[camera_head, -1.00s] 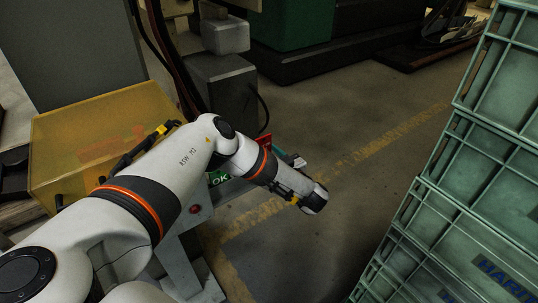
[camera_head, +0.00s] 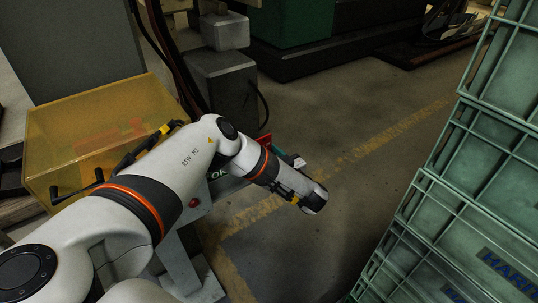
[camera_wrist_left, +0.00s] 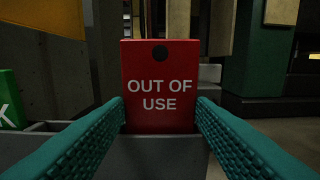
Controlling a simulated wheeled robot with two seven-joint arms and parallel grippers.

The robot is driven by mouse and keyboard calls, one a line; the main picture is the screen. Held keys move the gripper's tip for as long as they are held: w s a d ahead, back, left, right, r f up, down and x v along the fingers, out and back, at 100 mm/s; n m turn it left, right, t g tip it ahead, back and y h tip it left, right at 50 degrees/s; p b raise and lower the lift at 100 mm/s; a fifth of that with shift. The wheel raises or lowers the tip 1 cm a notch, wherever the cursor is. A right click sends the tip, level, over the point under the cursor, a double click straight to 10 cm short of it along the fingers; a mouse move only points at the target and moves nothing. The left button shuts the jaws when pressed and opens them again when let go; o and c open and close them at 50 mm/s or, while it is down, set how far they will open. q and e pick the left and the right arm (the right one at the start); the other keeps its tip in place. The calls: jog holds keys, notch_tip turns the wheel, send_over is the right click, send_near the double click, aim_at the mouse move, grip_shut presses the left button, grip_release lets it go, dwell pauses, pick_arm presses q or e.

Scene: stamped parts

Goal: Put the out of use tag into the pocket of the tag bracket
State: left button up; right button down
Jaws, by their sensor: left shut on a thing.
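The red out of use tag (camera_wrist_left: 160,85), lettered "OUT OF USE" with a dark hole near its top, stands upright between my left gripper's teal fingers (camera_wrist_left: 161,108). The left gripper is shut on its side edges. In the head view, my left gripper (camera_head: 284,156) is mostly behind my arm, and only a sliver of the red tag (camera_head: 265,140) shows. A grey bracket part (camera_wrist_left: 160,155) lies below the tag in the wrist view. Its pocket opening is not clearly visible, and I cannot tell whether the tag's lower edge is inside. My right gripper is not in view.
A green OK tag (camera_head: 218,173) stands left of the red tag. A translucent yellow box (camera_head: 50,165) is at the left, beside a grey machine block (camera_head: 225,85). Stacked green crates (camera_head: 440,200) fill the right. The floor between is clear.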

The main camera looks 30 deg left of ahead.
pick_arm(q)
jog(key=shift+f+b, duration=0.3)
jog(key=shift+f, duration=0.2)
jog(key=o, duration=1.1)
jog(key=shift+f, duration=0.1)
jog(key=p+v, duration=0.1)
jog(key=v, duration=1.1)
jog(key=shift+w, duration=0.1)
